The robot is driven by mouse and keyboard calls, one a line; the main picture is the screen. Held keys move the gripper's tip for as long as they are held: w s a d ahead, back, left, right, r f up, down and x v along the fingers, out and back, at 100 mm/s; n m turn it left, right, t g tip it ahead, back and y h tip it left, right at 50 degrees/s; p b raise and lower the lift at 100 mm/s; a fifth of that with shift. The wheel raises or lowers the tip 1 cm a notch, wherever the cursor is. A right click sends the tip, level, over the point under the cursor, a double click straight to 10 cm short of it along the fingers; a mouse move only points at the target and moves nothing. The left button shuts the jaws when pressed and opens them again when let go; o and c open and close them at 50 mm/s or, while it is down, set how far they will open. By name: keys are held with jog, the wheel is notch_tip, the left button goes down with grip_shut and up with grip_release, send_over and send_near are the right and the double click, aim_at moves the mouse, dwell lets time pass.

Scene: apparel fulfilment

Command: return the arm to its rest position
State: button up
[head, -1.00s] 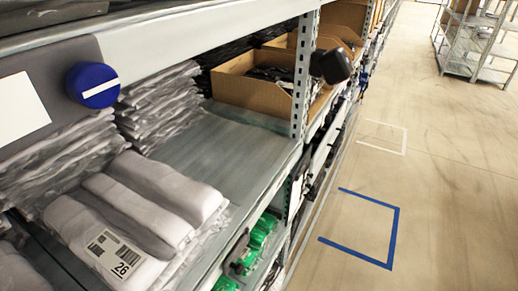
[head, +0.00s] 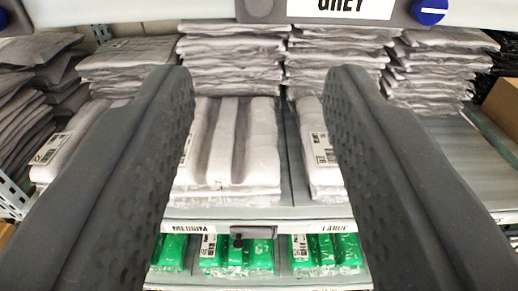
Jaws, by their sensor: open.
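My gripper (head: 257,85) shows in the head view as two dark grey, dimpled fingers that reach in from the lower left and lower right. The fingers are wide apart and nothing is held between them. Beyond them, in the gap, stacks of grey bagged garments (head: 222,150) lie on a shelf. I cannot tell the exact distance from the fingertips to the stacks. The rest of my arm is not in view.
The shelf edge (head: 258,226) carries "MEDIUM" and "LARGE" labels. Green packages (head: 238,256) lie on the level below. A cardboard box (head: 502,108) stands at the right.

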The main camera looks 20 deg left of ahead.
dwell(0.4)
jog(key=w+d+r+m+h+b, duration=0.2)
jog(key=d+r+h, duration=0.15)
jog(key=r, duration=0.25)
jog(key=w+d+r+m+h+b, duration=0.1)
jog(key=d+r+m+h, duration=0.15)
jog(key=r+h, duration=0.3)
jog(key=s+a+r+g+y+b, duration=0.1)
jog(key=s+a+r+y, duration=0.1)
jog(key=a, duration=0.4)
jog(key=s+a+r+y+b, duration=0.1)
jog(key=s+a+r, duration=0.1)
jog(key=a, duration=0.5)
jog(key=shift+s+a+r+n+g+y+b, duration=0.25)
jog(key=shift+s+r+n+g+y+b, duration=0.15)
jog(key=shift+r, duration=0.25)
jog(key=shift+o, duration=0.6)
jog(key=shift+w, duration=0.1)
